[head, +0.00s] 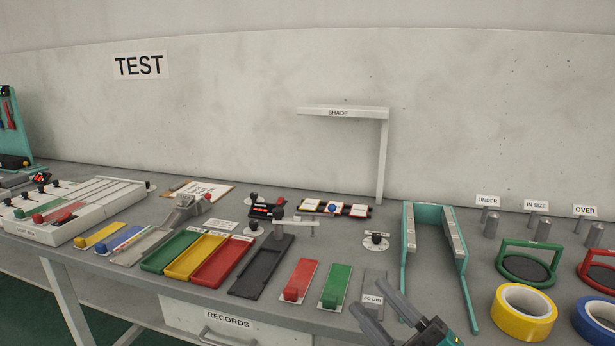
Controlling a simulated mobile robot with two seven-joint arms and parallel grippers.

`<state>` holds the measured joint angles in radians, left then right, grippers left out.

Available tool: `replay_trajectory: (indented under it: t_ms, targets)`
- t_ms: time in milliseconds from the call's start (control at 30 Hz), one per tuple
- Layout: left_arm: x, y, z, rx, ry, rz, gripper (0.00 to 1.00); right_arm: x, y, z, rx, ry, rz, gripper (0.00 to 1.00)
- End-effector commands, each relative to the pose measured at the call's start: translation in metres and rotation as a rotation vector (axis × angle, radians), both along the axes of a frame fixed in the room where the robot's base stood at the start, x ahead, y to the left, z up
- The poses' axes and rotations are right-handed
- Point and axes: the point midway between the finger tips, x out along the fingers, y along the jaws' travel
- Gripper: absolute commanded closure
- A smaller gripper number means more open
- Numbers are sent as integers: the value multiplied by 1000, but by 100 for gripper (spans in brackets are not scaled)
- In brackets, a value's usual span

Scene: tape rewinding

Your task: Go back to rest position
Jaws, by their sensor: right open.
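My right gripper (370,296) comes in from the bottom edge, right of the middle. Its two dark grey fingers stand apart, with nothing seen between them, and point up and left. They show beside and partly over the grey plate marked 50 µm (373,284); I cannot tell how high above the bench they are. My left gripper is not in view.
The grey bench (330,240) is crowded. A teal frame (449,213), yellow tape roll (524,312) and blue tape roll (598,318) stand right of the gripper. Green (336,286) and red (300,281) plates lie left. The shade post (383,165) rises behind.

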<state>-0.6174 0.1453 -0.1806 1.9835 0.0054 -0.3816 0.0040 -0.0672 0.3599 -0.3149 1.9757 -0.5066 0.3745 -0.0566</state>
Motion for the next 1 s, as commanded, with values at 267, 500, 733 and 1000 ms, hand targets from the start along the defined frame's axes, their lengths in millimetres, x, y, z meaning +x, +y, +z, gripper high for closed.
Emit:
replay_trajectory:
  t_ms: [267,500,733,1000]
  targets:
    - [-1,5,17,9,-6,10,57,-46,-65,-179,336,888,-359,58]
    - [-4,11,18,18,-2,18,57,-117,-79,-258,455,1279,-501,58]
    - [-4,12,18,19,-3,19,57,-129,-80,-268,470,1333,-520,58]
    - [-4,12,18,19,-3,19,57,-129,-80,-268,470,1333,-520,58]
